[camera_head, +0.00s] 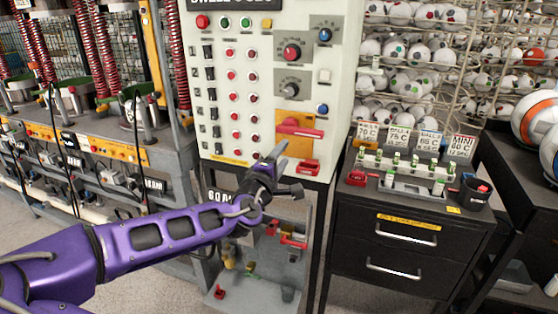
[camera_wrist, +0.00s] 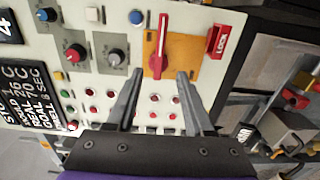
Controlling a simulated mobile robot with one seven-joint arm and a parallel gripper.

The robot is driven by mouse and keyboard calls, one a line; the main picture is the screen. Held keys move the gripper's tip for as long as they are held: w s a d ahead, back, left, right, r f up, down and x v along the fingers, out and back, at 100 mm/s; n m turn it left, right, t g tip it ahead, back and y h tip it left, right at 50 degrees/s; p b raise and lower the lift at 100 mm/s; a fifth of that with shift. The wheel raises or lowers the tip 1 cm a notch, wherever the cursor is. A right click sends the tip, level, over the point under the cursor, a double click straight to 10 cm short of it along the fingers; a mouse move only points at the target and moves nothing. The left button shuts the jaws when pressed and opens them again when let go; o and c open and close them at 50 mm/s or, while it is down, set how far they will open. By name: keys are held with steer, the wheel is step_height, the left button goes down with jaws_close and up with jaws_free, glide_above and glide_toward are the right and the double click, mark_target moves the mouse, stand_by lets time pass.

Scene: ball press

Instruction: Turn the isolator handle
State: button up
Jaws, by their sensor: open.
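The isolator handle (camera_head: 300,131) is a red lever on an orange plate (camera_head: 292,117), low on the right of the cream control panel. It lies roughly level in the head view. In the wrist view the red handle (camera_wrist: 160,48) runs up and down the picture on its orange plate (camera_wrist: 185,58). My gripper (camera_head: 287,171) is open and empty in front of the panel, just below the handle in the head view. In the wrist view my gripper (camera_wrist: 161,77) has its fingers apart, with the handle past the tips and in line with the gap. No contact shows.
A red lock piece (camera_wrist: 217,41) sits beside the plate. Knobs (camera_head: 291,53) and several rows of red buttons (camera_head: 232,92) cover the panel. A black drawer cabinet (camera_head: 400,230) stands to the right, and a machine bench (camera_head: 90,150) to the left.

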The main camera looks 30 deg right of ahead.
steer(key=shift+v, duration=1.15)
